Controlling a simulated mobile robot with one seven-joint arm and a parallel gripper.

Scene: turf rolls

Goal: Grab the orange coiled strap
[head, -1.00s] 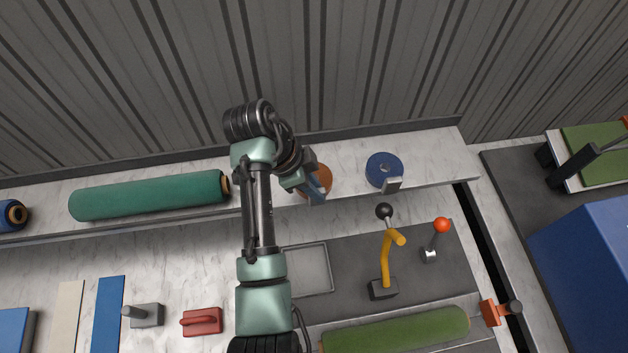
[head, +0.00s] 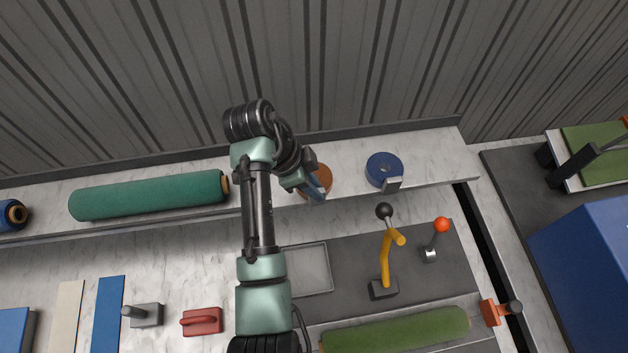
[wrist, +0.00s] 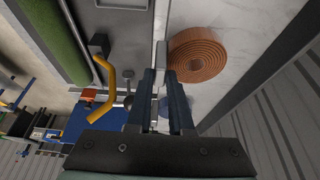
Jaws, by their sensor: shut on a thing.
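The orange coiled strap (head: 325,174) lies on the pale marbled shelf, partly hidden behind my gripper in the head view. In the wrist view its flat spiral (wrist: 198,58) shows clearly, just right of the fingertips. My gripper (head: 317,189) is at the front side of the coil. In the wrist view its two dark fingers (wrist: 161,76) are close together, shut on a narrow grey piece at the coil's edge, which looks like the strap's buckle. The coil rests flat, and I see no gap under it.
A blue coiled strap (head: 384,168) with a grey buckle lies to the right on the shelf. A green roll (head: 150,196) lies to the left. Below stand a yellow lever (head: 386,262) and a red-knobbed lever (head: 435,240). The ribbed wall rises behind the shelf.

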